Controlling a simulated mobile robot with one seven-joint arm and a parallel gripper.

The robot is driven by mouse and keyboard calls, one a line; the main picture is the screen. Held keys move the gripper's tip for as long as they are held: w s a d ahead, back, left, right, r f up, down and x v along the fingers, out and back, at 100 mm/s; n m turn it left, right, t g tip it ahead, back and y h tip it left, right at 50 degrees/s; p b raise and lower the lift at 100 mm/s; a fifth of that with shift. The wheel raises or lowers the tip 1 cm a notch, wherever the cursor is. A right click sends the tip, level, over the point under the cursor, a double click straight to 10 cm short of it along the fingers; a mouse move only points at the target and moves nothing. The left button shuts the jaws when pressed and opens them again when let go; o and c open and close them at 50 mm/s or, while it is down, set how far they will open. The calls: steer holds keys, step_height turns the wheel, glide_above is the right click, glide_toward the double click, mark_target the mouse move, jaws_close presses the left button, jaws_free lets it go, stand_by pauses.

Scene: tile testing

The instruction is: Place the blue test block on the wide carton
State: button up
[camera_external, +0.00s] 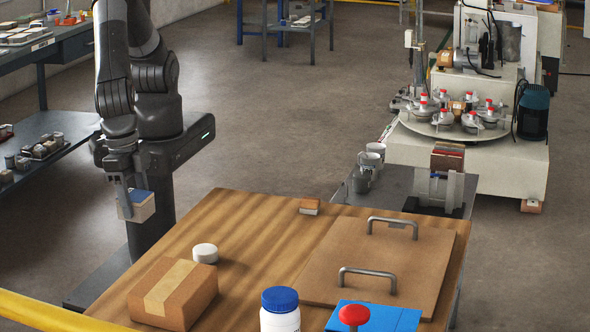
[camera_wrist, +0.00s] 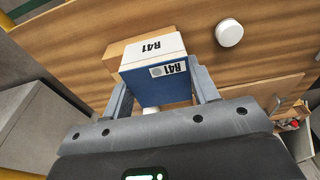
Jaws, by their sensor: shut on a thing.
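The blue test block (camera_external: 141,207) is held in my gripper (camera_external: 132,203), left of the wooden table and apart from it. In the wrist view the block (camera_wrist: 160,85) shows a blue face and a white face, both marked R41, between the two fingers. The wide carton (camera_external: 193,302) is a closed brown box with a tan tape strip, on the table's front left. In the wrist view the carton (camera_wrist: 116,50) shows partly behind the block, which hides much of it. Its top looks clear in the external view.
A white round puck (camera_external: 205,253) sits just behind the carton. A white jar with a blue lid (camera_external: 280,310), a red knob (camera_external: 354,314) and a blue item (camera_external: 395,316) are at the front. A board with two handles (camera_external: 375,262) lies right. A yellow rail (camera_external: 45,314) crosses the lower left.

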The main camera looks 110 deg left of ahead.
glide_above(187, 267)
steer(key=f, duration=0.6)
steer(key=shift+s, duration=0.3)
steer(key=shift+a+f, duration=0.1)
steer(key=shift+f, duration=1.85)
steer(key=shift+f, duration=0.1)
steer(key=o, duration=1.2)
steer(key=shift+o, duration=0.2)
